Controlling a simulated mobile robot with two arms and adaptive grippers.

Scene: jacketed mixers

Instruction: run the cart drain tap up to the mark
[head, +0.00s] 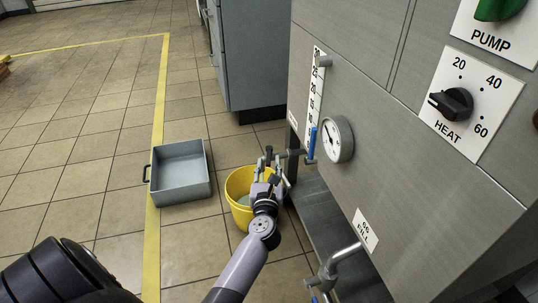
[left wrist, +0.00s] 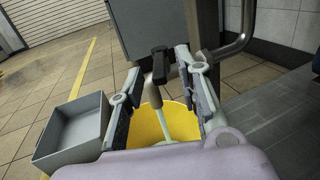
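The drain tap shows in the left wrist view as a black lever (left wrist: 159,62) on a stem above the yellow bucket. My left gripper (head: 271,163) is at the tap in the head view and hides much of it. In the left wrist view its two fingers (left wrist: 163,88) are spread, one on each side of the lever, with gaps; contact cannot be told. The yellow bucket (head: 233,186), also in the left wrist view (left wrist: 147,128), stands on the floor below and holds pale liquid (head: 243,200). A pale stream-like streak (left wrist: 166,122) runs down into it. No bucket mark is readable. My right gripper is out of view.
A grey open tray (head: 181,172) stands left of the bucket. The steel mixer (head: 395,120) at right carries a number scale (head: 317,95), a dial gauge (head: 338,139), a blue lever (head: 312,143) and a FILL pipe (head: 342,254). The left floor is mostly clear.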

